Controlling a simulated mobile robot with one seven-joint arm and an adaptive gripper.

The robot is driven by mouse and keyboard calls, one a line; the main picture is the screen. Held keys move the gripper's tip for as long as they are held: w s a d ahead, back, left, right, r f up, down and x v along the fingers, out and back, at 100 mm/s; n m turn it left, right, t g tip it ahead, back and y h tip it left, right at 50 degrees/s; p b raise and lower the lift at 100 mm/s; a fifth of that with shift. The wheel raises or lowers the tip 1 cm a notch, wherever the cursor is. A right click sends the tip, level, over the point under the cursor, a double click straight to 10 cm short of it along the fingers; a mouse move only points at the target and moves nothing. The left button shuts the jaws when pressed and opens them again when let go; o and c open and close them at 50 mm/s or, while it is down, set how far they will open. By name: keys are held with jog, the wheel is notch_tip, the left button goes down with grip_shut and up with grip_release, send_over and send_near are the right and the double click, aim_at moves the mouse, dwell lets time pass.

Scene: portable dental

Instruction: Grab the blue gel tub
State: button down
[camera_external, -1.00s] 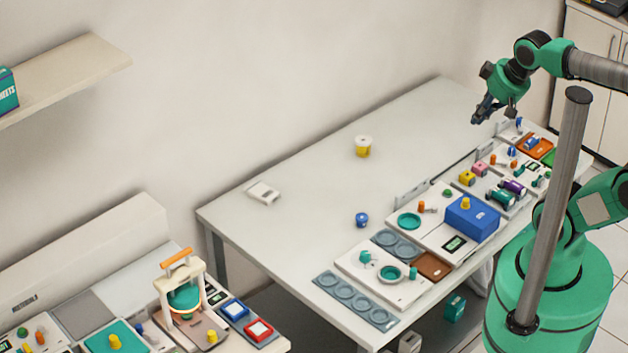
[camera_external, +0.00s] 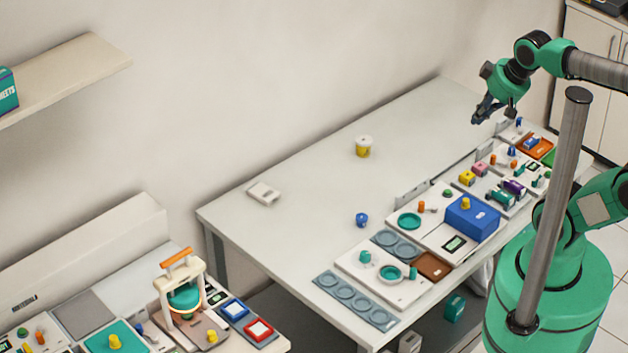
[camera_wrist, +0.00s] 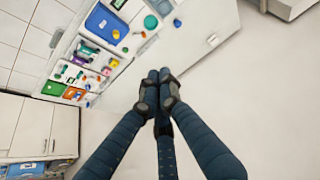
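A small round blue tub (camera_external: 362,219) stands alone on the white table, left of the row of trays; its label is too small to read. I take it for the gel tub. My gripper (camera_external: 488,110) hangs over the far right end of the table, well away from the tub. In the wrist view my gripper's dark blue fingers (camera_wrist: 158,78) point away from the camera, with two tips side by side. Nothing shows between them. How far they are open is unclear.
A yellow tub with a white lid (camera_external: 363,148) and a small white box (camera_external: 263,193) stand on the clear table area. A blue box (camera_external: 472,218) and several trays crowd the table's right side. A separate bench (camera_external: 85,297) stands at lower left.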

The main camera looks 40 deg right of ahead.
dwell(0.3)
jog(key=c, duration=1.2)
grip_release()
jog(key=w+a+f+m+g+p, duration=0.15)
jog(key=w+f, duration=0.35)
jog(key=w, duration=0.6)
jog(key=w+a+f+m+g+p, duration=0.1)
jog(key=w+a+f+g, duration=0.1)
jog(key=w+f, duration=0.6)
jog(key=w+a+f+g+p, duration=0.1)
jog(key=w+a+f, duration=0.1)
jog(key=w+f, duration=0.4)
jog(key=w+a+f+m+g, duration=0.1)
jog(key=w+f, duration=0.4)
jog(key=f, duration=0.9)
jog(key=shift+w+a+f+p, duration=0.15)
jog(key=shift+w+a+p, duration=0.25)
jog(key=shift+a, duration=0.05)
